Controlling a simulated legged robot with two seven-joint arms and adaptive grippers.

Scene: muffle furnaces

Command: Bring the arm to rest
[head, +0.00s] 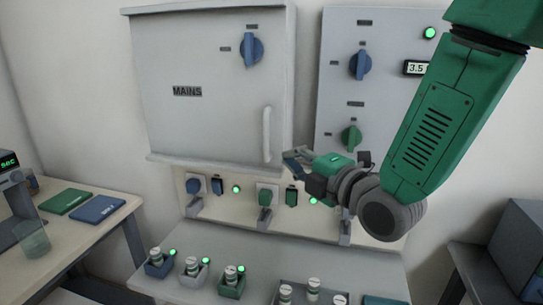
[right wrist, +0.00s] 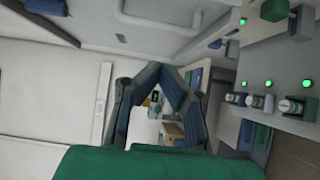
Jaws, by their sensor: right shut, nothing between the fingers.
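My right arm enters the head view from the upper right. Its green and grey gripper (head: 297,160) points left, in front of the lower right of the grey MAINS cabinet (head: 195,120), near the cabinet's vertical handle (head: 267,135). In the right wrist view the two blue-grey fingers of the right gripper (right wrist: 160,72) converge toward their tips. It is shut and holds nothing. I cannot tell whether it touches the cabinet. My left gripper is in neither view.
A right-hand panel (head: 335,95) carries a blue knob (head: 360,65) and a green knob (head: 351,138). Below the cabinet are several switches and green lights. A bench (head: 200,250) holds several small jars in coloured holders. A side table (head: 85,225) at left holds two folders and a glass.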

